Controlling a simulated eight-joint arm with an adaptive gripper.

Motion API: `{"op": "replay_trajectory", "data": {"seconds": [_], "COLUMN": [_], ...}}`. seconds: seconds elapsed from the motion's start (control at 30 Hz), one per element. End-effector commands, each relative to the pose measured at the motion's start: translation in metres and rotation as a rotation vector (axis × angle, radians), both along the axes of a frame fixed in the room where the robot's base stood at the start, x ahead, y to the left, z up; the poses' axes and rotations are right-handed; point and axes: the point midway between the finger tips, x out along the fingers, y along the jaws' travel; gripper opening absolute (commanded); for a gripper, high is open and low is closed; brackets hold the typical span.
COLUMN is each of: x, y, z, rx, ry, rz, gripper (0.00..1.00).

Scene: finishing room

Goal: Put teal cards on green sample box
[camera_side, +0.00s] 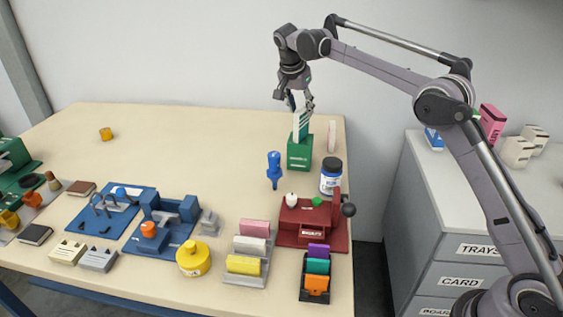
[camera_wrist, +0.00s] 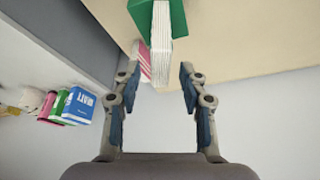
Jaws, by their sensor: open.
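The green sample box (camera_side: 299,155) stands upright on the table, below my gripper (camera_side: 300,103) in the side view. My gripper is open. Whether its fingers touch the pack cannot be told. Another teal block (camera_side: 317,266) sits in a dark holder between purple and orange blocks.
A pinkish-white upright piece (camera_side: 332,136) stands right behind the green box.

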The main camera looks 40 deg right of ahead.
Motion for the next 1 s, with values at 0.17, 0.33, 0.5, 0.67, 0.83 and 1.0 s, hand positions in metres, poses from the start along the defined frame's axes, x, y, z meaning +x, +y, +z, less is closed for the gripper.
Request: {"op": "replay_trajectory", "data": {"seconds": [0.17, 0.33, 0.5, 0.67, 0.83, 1.0], "x": [-0.005, -0.007, -0.01, -0.022, -0.053, -0.093], "y": [0.011, 0.017, 0.02, 0.023, 0.028, 0.035], "z": [0.029, 0.045, 0.052, 0.066, 0.084, 0.093], "rx": [0.0, -0.001, 0.001, 0.011, 0.027, 0.032], "ry": [0.0, 0.0, 0.0, -0.003, -0.01, -0.025], "rz": [0.0, 0.0, 0.007, 0.078, 0.228, 0.385], "gripper": [0.43, 0.43, 0.43, 0.43, 0.43, 0.43]}}
